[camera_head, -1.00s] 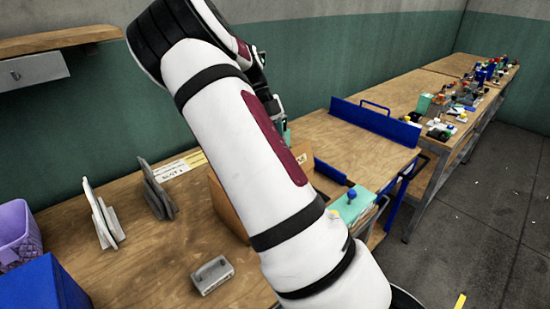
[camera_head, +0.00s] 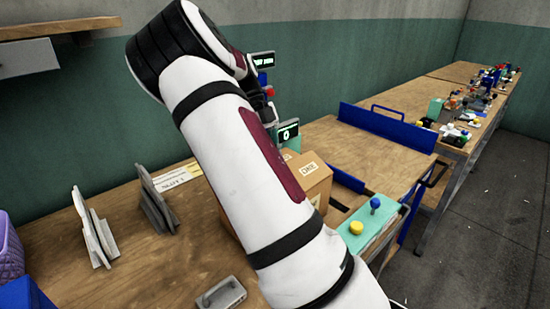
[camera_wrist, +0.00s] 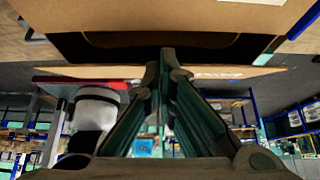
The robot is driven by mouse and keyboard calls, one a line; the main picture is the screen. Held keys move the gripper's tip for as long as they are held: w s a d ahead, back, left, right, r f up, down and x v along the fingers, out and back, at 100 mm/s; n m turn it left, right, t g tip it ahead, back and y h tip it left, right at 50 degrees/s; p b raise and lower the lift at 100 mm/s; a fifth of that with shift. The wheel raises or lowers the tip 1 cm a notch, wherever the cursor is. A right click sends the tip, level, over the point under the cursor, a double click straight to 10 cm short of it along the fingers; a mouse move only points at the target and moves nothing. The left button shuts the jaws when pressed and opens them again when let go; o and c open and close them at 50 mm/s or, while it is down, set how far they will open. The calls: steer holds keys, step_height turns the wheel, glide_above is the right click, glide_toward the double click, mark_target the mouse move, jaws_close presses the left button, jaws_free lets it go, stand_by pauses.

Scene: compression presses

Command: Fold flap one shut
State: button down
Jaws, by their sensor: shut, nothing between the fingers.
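The cardboard box (camera_head: 317,190) stands on the wooden bench, largely hidden behind my arm in the head view. A white label reading "ONE" (camera_head: 308,168) shows on its upper part. In the wrist view the box (camera_wrist: 65,18) fills the top, with a dark opening below its edge. A thin flap (camera_wrist: 90,71) stretches across below the opening and stands away from it, with pale lettering on it. My gripper (camera_wrist: 167,62) is shut and empty, its fingertips overlapping the flap's middle. Whether they touch it is unclear. The head view hides the fingers.
Grey upright holders (camera_head: 157,202) and a grey handled block (camera_head: 221,295) are on the bench at left. A teal control box (camera_head: 362,232) with yellow and blue knobs stands at right. A blue-railed table (camera_head: 375,150) lies beyond. Purple and blue bins are at far left.

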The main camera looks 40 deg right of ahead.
steer(key=shift+w+f+b, duration=0.35)
steer(key=shift+f, duration=0.3)
steer(key=shift+r, duration=0.15)
